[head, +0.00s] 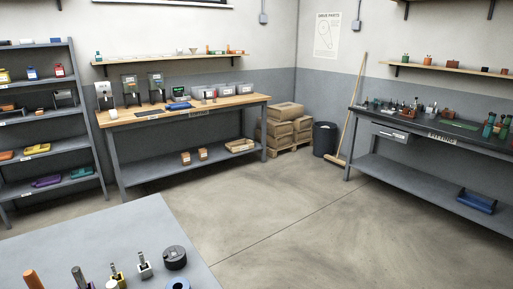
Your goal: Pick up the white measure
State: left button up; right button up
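No object can be told for certain as the white measure from this distance. A pale, whitish-grey small piece with an upright stem (144,268) stands on the near grey table (120,225) at the bottom left. A small white round top (112,285) shows at the bottom edge beside a yellow-and-black piece (119,277). Neither of my grippers is in view.
The near table also holds a black round piece (175,258), a blue ring (178,285) and a brown cylinder (33,279). A wooden workbench (235,103) stands at the back, a dark bench (465,141) at right, shelves (45,150) at left. The middle floor is clear.

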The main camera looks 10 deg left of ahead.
aim_at(113, 112)
jog(key=i+l+z, duration=0.65)
jog(key=i+z, duration=0.3)
jog(key=i+u, duration=0.3)
jog(key=i+l+u, duration=0.25)
jog(key=i, duration=0.3)
jog(key=i+j+u, duration=0.2)
jog(key=u, duration=0.2)
jog(key=i+j+u, duration=0.1)
jog(key=i+u, duration=0.6)
jog(key=u, duration=0.15)
jog(key=i+l+u, duration=0.1)
jog(key=i+u, duration=0.6)
jog(key=i, duration=1.7)
jog(key=i+j+u, duration=0.1)
jog(key=i+u, duration=0.3)
jog(key=i, duration=0.35)
jog(key=i+l+u, duration=0.1)
jog(key=i+u, duration=0.25)
jog(key=i, duration=0.35)
jog(key=i+j+z, duration=0.45)
jog(key=j, duration=0.2)
jog(key=i+j+z, duration=0.4)
jog(key=j, duration=0.35)
jog(key=i, duration=0.05)
